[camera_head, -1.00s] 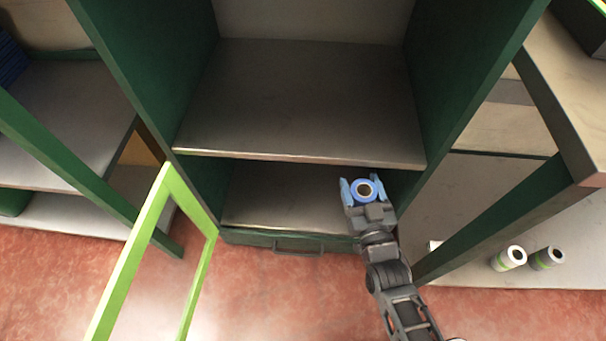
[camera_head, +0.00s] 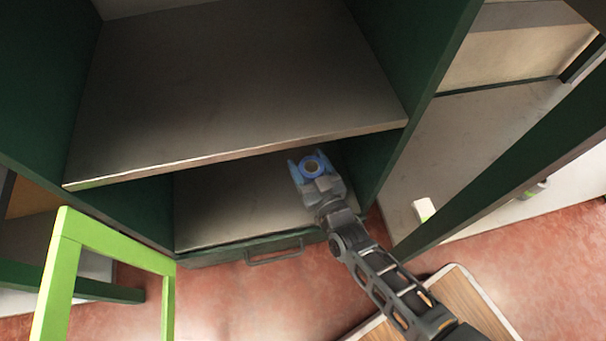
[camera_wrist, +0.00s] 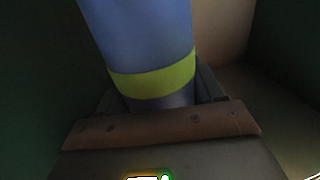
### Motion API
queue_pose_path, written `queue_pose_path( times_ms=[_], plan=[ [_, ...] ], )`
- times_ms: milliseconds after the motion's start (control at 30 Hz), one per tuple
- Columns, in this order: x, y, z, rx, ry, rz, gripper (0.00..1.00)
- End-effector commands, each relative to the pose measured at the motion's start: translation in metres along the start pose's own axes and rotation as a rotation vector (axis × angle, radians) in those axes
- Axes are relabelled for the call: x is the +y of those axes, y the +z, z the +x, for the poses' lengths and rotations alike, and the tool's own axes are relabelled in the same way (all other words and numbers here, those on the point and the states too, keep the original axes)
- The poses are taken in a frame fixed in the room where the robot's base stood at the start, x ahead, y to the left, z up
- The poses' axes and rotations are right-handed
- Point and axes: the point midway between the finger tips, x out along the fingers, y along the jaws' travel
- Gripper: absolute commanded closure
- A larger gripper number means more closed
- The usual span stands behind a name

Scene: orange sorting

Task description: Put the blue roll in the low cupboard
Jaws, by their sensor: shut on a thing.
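The blue roll (camera_head: 312,167) is held between the blue-tipped fingers of my gripper (camera_head: 308,165). In the wrist view the roll (camera_wrist: 140,35) is blue with a yellow-green band and stands between the fingers. The low cupboard (camera_head: 215,205) is the dark compartment under the wide shelf. My gripper is at its right part, at the opening, below the shelf's front edge. I cannot tell how far inside it is.
The wide shelf (camera_head: 230,80) hangs above the low compartment. A drawer front with a handle (camera_head: 274,250) is below it. The green right side wall (camera_head: 385,160) is close to my gripper. A wooden-topped thing (camera_head: 465,300) is on the floor.

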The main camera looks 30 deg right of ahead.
Motion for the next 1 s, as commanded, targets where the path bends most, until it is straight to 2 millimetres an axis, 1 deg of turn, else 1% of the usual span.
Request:
queue_pose_path(
  times_ms=[33, 233, 400, 467, 733, 1000],
  plan=[
    [0.0, 0.009, 0.001, 0.001, -0.001, -0.001, 0.66],
    [0.0, 0.022, 0.001, 0.002, -0.001, -0.001, 0.66],
    [0.0, 0.046, 0.001, 0.0, -0.002, -0.002, 0.66],
    [0.0, 0.052, 0.001, 0.001, -0.002, -0.001, 0.66],
    [0.0, 0.052, 0.001, 0.002, -0.001, -0.001, 0.66],
    [0.0, 0.06, 0.0, 0.002, -0.001, -0.001, 0.66]
  ],
)
